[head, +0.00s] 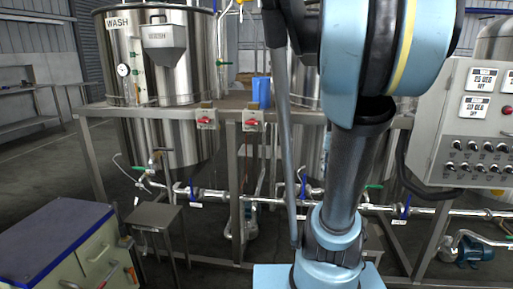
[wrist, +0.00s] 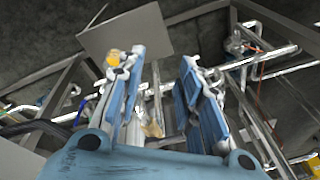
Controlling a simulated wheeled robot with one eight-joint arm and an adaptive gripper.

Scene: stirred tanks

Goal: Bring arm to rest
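My arm (head: 345,160) stands in the middle of the head view, with dark links and light blue joint covers. It rises past the top edge and hides part of the tanks behind it. My gripper is outside the head view. In the wrist view my gripper (wrist: 162,95) shows two blue and grey fingers standing well apart. The gap between them is empty, with pipes and frame bars visible beyond it. I see no thing held and no contact between the fingers and the surroundings.
A steel WASH tank (head: 165,60) stands on a metal frame (head: 235,190) at left. A control panel (head: 470,120) is close at right. Pipes with blue-handled valves (head: 192,190) run low behind my arm. A cabinet (head: 60,245) stands at lower left. Open floor lies at far left.

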